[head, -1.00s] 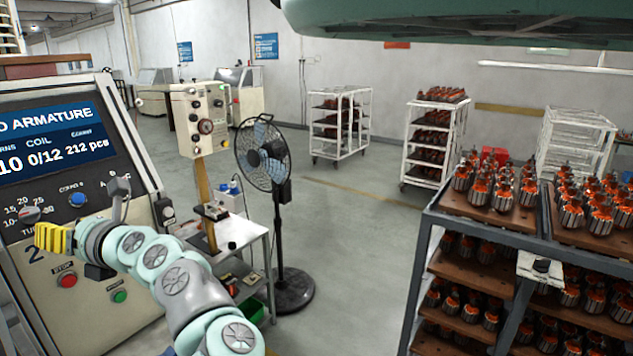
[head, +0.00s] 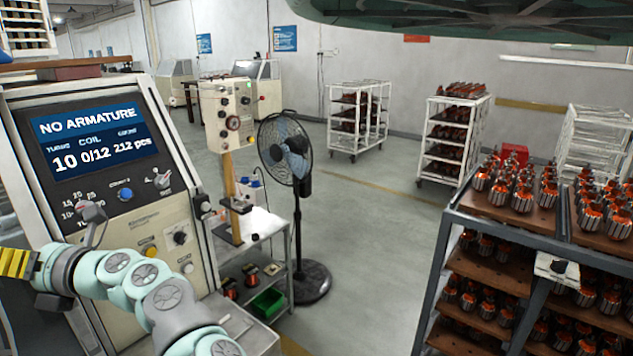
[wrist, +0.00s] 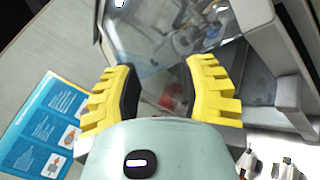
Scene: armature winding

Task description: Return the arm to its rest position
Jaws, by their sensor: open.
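My arm reaches in from the bottom of the head view toward the left, in front of the winding machine's control panel (head: 112,215). My gripper (head: 12,262) is at the left edge there, its yellow fingers partly cut off by the frame. In the wrist view my gripper (wrist: 160,88) has its two yellow fingers with dark pads spread apart, and nothing is between them. Behind the fingers is a clear guard (wrist: 165,40) with blurred machine parts. The panel's screen (head: 95,140) reads "NO ARMATURE", 10 turns, coil 0/12, 212 pcs.
A small side table (head: 262,225) and a standing fan (head: 286,150) are right of the machine. A rack (head: 437,240) full of armatures stands at the right. White trolleys (head: 355,120) are at the back. The floor between is open. A blue instruction sheet (wrist: 40,125) shows in the wrist view.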

